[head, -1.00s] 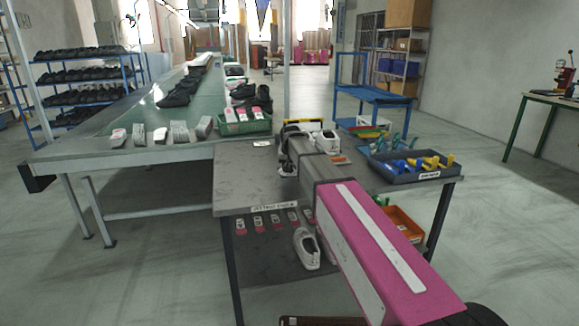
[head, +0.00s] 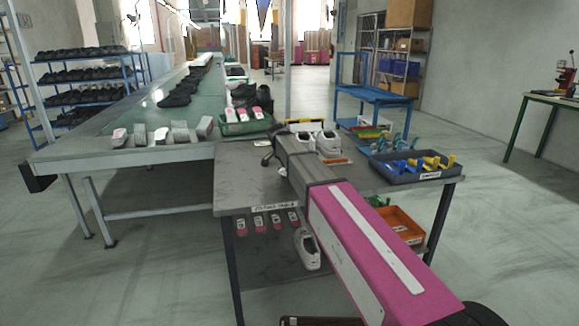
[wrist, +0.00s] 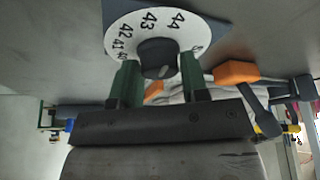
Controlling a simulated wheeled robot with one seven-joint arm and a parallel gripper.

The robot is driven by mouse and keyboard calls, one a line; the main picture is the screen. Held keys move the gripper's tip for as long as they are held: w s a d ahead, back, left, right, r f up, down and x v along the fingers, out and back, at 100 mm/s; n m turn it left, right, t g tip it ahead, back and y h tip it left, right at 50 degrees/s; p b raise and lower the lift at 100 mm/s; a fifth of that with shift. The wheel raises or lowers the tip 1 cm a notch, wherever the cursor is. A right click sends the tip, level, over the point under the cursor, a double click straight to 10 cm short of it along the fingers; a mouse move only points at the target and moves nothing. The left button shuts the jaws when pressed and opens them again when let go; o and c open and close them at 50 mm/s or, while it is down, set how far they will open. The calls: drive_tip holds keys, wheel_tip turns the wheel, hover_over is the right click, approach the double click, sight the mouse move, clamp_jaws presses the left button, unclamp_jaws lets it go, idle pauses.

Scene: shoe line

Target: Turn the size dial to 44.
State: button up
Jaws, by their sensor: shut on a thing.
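The size dial (wrist: 126,44) is a white disc on a blue-grey plate in the upper middle of the wrist view. Black numbers around its rim include 41, 42, 43 and 44, with 44 at the upper right. A dark round knob (wrist: 157,58) sits at its centre. My gripper (wrist: 157,84) has its green fingers on both sides of the knob, shut on it. I cannot tell which number the knob points to. In the head view my gripper (head: 268,159) is over the fixture table (head: 240,185); the dial cannot be made out there.
White shoes (head: 328,143) stand just beyond my arm. A dark tray (head: 420,176) with blue and yellow tools is at the table's right. A green crate (head: 246,127) and the conveyor (head: 110,145) lie to the left. An orange-handled tool (wrist: 236,72) is close right of my fingers.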

drive_tip(key=shift+m, duration=0.7)
drive_tip(key=shift+g, duration=0.3)
drive_tip(key=o, duration=0.9)
drive_tip(key=v, duration=1)
drive_tip(key=shift+s+a+r, duration=0.2)
drive_tip(key=shift+a+r, duration=0.05)
drive_tip(key=shift+a, duration=0.05)
